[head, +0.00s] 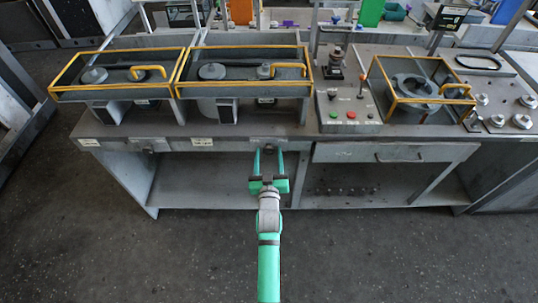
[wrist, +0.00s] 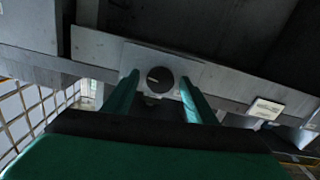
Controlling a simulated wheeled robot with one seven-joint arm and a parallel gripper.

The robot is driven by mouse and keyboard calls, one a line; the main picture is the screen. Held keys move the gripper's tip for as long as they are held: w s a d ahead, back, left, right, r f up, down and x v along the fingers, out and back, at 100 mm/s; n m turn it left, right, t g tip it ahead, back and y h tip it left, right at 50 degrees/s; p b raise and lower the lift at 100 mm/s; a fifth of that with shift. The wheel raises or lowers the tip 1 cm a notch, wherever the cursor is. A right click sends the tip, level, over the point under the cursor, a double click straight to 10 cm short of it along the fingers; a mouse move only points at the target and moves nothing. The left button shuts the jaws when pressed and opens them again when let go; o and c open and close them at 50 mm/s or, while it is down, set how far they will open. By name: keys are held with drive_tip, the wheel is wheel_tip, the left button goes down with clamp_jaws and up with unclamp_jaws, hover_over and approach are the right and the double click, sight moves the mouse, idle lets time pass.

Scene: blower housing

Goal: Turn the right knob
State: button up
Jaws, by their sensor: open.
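The right knob (wrist: 160,80) is a round dark dial with a light mark near its left side, on a grey plate on the front edge of the bench. In the wrist view it sits between the two green fingertips of my gripper (wrist: 159,82), with a gap on each side. In the head view my gripper (head: 268,153) is open and empty, pointing at the bench front just below the right knob (head: 266,141). The fingers partly cover that spot. The left knob (head: 148,147) is farther left on the same front edge.
Two yellow-framed covers (head: 180,75) stand on the bench's left part. A panel with red and green buttons (head: 351,114) and a yellow-framed guard (head: 387,101) are on the right. A drawer (head: 385,153) is right of my gripper. An open shelf (head: 208,193) lies below. The floor in front is clear.

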drive_tip(key=shift+c, duration=0.4)
drive_tip(key=c, duration=1)
drive_tip(key=shift+m, duration=0.4)
drive_tip(key=m, duration=0.3)
drive_tip(key=shift+m, duration=1.8)
drive_tip(key=o, duration=1.1)
